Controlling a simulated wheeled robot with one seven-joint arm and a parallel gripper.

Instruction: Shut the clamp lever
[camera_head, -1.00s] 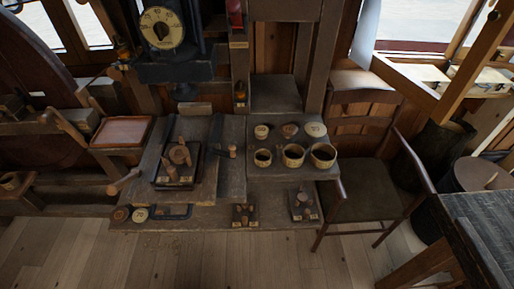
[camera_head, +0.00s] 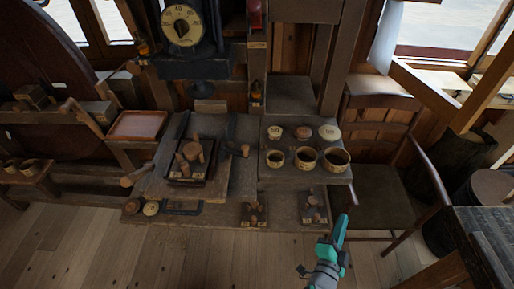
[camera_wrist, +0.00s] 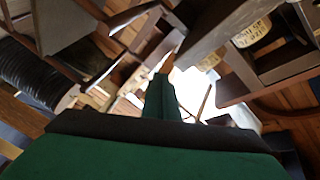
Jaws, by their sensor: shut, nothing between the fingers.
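A dark metal bar with a wooden knob (camera_head: 245,150) stands at the right edge of the raised board; it may be the clamp lever, but I cannot tell surely. Two small dark fixtures with wooden pegs, one left (camera_head: 253,213) and one right (camera_head: 312,207), sit on the lower front ledge; either may also carry a lever. My teal gripper (camera_head: 343,219) is shut and empty, in front of and right of the bench, apart from these things. In the wrist view, its shut fingers (camera_wrist: 163,95) point away, and no lever can be made out.
A dark square tray with wooden pegs (camera_head: 190,162) lies on the raised board. Several cups, including one at the right (camera_head: 336,159), stand on the right shelf with round lids behind. A wooden chair (camera_head: 385,190) stands close right of the bench. The floor in front (camera_head: 130,255) is clear.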

